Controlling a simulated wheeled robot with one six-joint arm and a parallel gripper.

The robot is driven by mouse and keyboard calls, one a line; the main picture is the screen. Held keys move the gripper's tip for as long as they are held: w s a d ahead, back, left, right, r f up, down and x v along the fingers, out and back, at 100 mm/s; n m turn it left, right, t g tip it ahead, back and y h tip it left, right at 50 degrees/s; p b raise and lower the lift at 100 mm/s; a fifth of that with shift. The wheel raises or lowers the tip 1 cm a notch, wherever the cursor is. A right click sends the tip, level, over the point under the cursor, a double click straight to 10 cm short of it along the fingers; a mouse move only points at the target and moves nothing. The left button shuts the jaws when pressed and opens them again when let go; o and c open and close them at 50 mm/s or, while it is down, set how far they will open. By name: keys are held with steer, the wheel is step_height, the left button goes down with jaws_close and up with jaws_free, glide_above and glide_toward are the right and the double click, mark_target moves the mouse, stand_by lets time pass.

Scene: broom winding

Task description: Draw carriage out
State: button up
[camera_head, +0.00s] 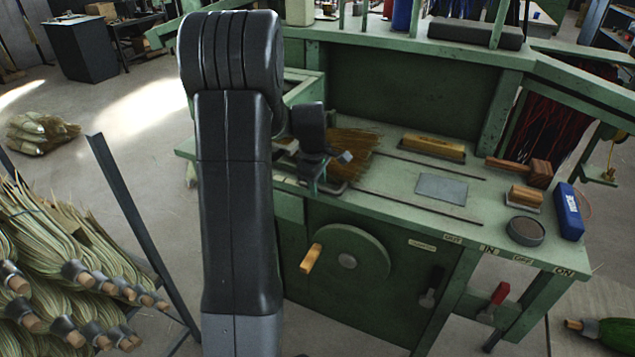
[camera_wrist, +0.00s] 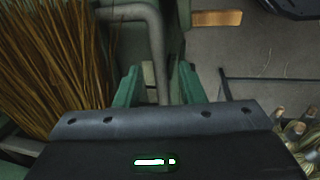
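The green winding bench (camera_head: 400,200) has two dark slots in its top. A bundle of brown bristles (camera_head: 357,147) lies at the left end of these slots; it also shows at the left of the wrist view (camera_wrist: 45,50). The carriage body is mostly hidden behind my arm and wrist in the head view. My gripper (camera_head: 318,178) is low over the bench's left front part. In the wrist view its two green fingers (camera_wrist: 158,68) are apart. A grey bent bar (camera_wrist: 150,30) runs down between them, with gaps seen on both sides. I cannot tell its depth relative to the fingertips.
A wooden brush block (camera_head: 433,147), a grey plate (camera_head: 447,188), a mallet (camera_head: 538,173), a round tin (camera_head: 525,231) and a blue box (camera_head: 569,211) lie on the bench top. A hand wheel (camera_head: 348,262) is on its front. Bundled brooms (camera_head: 70,260) fill the lower left.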

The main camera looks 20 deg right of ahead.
jaws_close()
steer(key=s+d, duration=0.7)
steer(key=s, duration=0.2)
steer(key=s+d, duration=0.8)
steer(key=s, duration=0.1)
steer(key=s+d, duration=0.7)
steer(key=s, duration=0.1)
steer(key=shift+s+d, duration=0.4)
jaws_free()
steer(key=shift+s+d, duration=0.15)
steer(key=shift+s, duration=0.05)
steer(key=shift+w, duration=0.1)
steer(key=shift+r, duration=0.1)
